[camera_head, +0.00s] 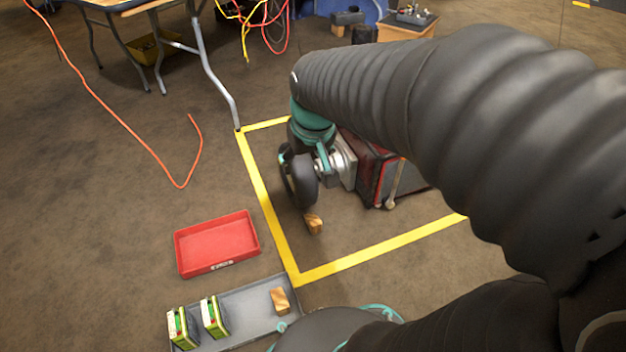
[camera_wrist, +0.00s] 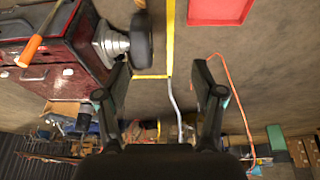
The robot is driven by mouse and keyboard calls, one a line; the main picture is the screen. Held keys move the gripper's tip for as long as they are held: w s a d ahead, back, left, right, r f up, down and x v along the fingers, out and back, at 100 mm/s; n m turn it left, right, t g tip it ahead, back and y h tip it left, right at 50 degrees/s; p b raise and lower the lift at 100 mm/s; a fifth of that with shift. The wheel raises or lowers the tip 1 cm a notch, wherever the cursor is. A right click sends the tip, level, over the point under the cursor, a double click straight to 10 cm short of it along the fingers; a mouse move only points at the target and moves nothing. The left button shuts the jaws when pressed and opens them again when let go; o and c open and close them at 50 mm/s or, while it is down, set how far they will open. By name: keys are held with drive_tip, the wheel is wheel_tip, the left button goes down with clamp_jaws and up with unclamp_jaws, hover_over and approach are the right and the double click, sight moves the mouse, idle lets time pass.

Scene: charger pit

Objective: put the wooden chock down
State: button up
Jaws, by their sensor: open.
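One wooden chock (camera_head: 314,224) lies on the floor inside the yellow-marked area, close by the black wheel (camera_head: 304,184) of the red cart (camera_head: 370,172). I cannot tell whether it touches the tyre. A second wooden chock (camera_head: 280,299) sits in the grey tray (camera_head: 248,318). My gripper (camera_wrist: 161,68) is open in the wrist view, with nothing between its fingers. The wheel (camera_wrist: 139,42) shows beyond and beside one finger there. In the head view my gripper is at the wheel, partly hidden by my arm and hard to separate from it.
A red tray (camera_head: 217,244) lies left of the yellow floor line (camera_head: 262,190). Two green-and-white boxes, one at the left (camera_head: 180,327) and one beside it (camera_head: 214,316), stand in the grey tray. An orange cable (camera_head: 120,125) crosses the floor near a table (camera_head: 115,4).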

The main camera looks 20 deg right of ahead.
drive_tip(key=s+a+r+t, duration=0.1)
drive_tip(key=s+a+r, duration=0.1)
drive_tip(key=s, duration=1)
drive_tip(key=shift+s+r+t, duration=0.3)
drive_tip(key=shift+s+r, duration=0.05)
drive_tip(key=shift+r, duration=0.2)
